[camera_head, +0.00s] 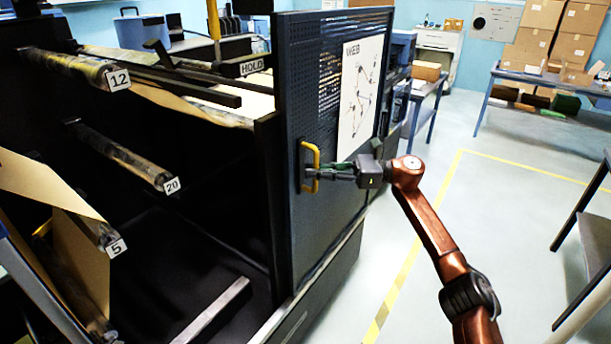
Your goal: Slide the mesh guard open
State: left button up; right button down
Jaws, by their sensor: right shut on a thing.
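The mesh guard (312,110) is a dark blue-grey upright panel with a perforated upper part and a white "WEB" diagram sheet (360,93) on its face. A yellow handle (309,165) is fixed near its left edge. My right gripper (322,174), on a copper-coloured arm from the lower right, is shut on the handle. The machine's interior shows open to the left of the guard, with rollers marked 12 (75,66), 20 (125,157) and 5 (85,215). My left gripper is not in view.
Clear pale floor with a yellow tape line (414,246) lies right of the machine. A table (547,82) and stacked cardboard boxes (552,35) stand at the back right. A dark table edge (585,195) shows at the right.

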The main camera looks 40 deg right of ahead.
jog(key=shift+d+f, duration=0.1)
jog(key=c, duration=2.2)
grip_release()
jog(key=shift+o, duration=1.1)
jog(key=v, duration=1.2)
